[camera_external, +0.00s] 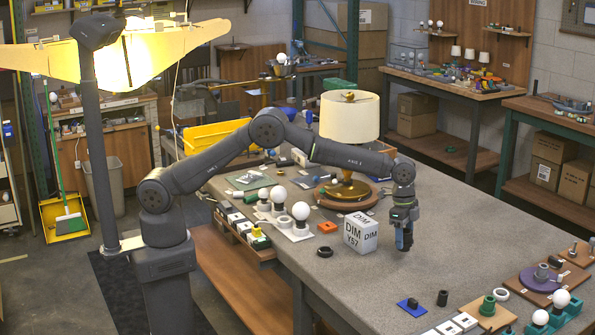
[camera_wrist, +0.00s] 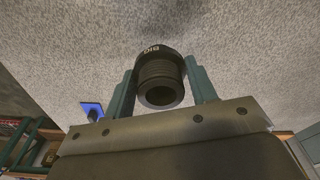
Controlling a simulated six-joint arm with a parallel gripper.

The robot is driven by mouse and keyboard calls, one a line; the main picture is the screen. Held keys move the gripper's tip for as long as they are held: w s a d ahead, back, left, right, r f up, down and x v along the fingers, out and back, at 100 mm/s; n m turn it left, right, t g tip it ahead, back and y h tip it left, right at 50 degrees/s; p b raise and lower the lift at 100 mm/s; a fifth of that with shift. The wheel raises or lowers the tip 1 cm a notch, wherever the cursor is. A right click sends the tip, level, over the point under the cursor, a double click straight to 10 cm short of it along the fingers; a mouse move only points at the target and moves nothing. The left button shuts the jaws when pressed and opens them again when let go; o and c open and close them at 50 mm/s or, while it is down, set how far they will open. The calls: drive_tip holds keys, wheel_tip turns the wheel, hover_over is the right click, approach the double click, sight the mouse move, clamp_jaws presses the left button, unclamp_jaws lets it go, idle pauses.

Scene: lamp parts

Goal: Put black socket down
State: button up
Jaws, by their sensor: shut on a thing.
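My gripper (camera_external: 404,240) is low over the grey table, to the right of the white lettered cube. In the wrist view my gripper (camera_wrist: 160,82) has its two teal fingers closed on the sides of the black socket (camera_wrist: 160,70). The socket is a dark ribbed cylinder with a hollow end turned toward the camera and pale lettering on its rim. In the external view the socket is mostly hidden by the fingers, and I cannot tell whether it touches the table.
The white cube (camera_external: 361,232) stands left of my gripper. A lamp with a cream shade (camera_external: 350,117) is behind it. A blue plate (camera_external: 412,307) and a small black cylinder (camera_external: 442,298) lie toward the front edge. Table to the right of my gripper is clear.

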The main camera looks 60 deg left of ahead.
drive_tip(key=shift+f, duration=2)
drive_tip(key=o, duration=1)
drive_tip(key=shift+f, duration=0.15)
drive_tip(key=shift+c, duration=0.2)
drive_tip(key=r, duration=0.4)
drive_tip(key=a+r, duration=0.1)
drive_tip(key=r, duration=0.7)
drive_tip(key=shift+s+a+r, duration=0.15)
drive_tip(key=shift+s+a, duration=0.05)
drive_tip(key=shift+s, duration=0.05)
